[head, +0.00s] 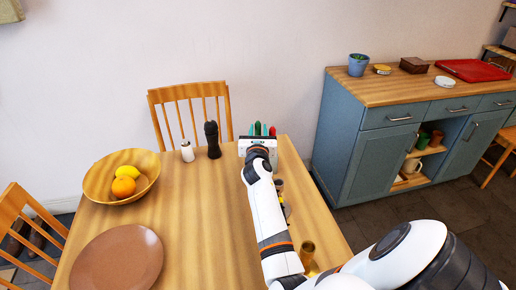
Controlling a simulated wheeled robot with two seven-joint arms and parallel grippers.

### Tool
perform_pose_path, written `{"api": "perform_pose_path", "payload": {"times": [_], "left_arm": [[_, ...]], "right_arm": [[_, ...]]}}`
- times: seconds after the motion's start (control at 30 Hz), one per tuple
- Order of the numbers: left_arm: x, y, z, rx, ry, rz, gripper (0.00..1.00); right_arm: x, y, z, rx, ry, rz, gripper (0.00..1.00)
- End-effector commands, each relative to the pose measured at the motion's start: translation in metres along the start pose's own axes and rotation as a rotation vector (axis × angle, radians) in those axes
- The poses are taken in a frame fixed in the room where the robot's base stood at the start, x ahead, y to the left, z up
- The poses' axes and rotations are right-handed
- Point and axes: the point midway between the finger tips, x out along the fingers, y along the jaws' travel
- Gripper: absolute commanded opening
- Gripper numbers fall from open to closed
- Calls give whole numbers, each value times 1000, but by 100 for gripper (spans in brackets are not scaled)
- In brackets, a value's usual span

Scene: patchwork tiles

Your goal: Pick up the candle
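No candle can be picked out with certainty. A small white upright object with a thin tip (187,151) stands near the back of the wooden table; it could be a candle or a shaker. My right gripper (258,130) is at the table's back edge, to the right of the dark mill, pointing away from me. Its teal fingers stand a little apart. A dark green thing shows between them and a red thing (272,131) just to their right; whether the fingers touch either is unclear. My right arm hides part of the table. My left gripper is not in view.
A dark mill (212,140) stands beside the white object. A wooden bowl (98,184) holds fruit; a brown plate (117,259) lies in front. Small cups (307,250) stand along my arm. A chair (164,98) is behind the table (205,225), a blue cabinet (375,161) at right.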

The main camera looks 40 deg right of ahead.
Motion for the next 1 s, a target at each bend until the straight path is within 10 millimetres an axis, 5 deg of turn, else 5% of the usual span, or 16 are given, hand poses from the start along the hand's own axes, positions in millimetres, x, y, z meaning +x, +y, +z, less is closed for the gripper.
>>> {"api": "perform_pose_path", "payload": {"times": [0.2,0.47,0.67,1.0], "left_arm": [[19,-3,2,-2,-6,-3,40],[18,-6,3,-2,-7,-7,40],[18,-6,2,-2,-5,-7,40],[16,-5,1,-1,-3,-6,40]], "right_arm": [[29,-1,4,1,1,0,30],[32,-1,2,-1,0,0,30],[32,-1,2,0,0,0,1],[32,-1,0,0,0,0,0]]}}
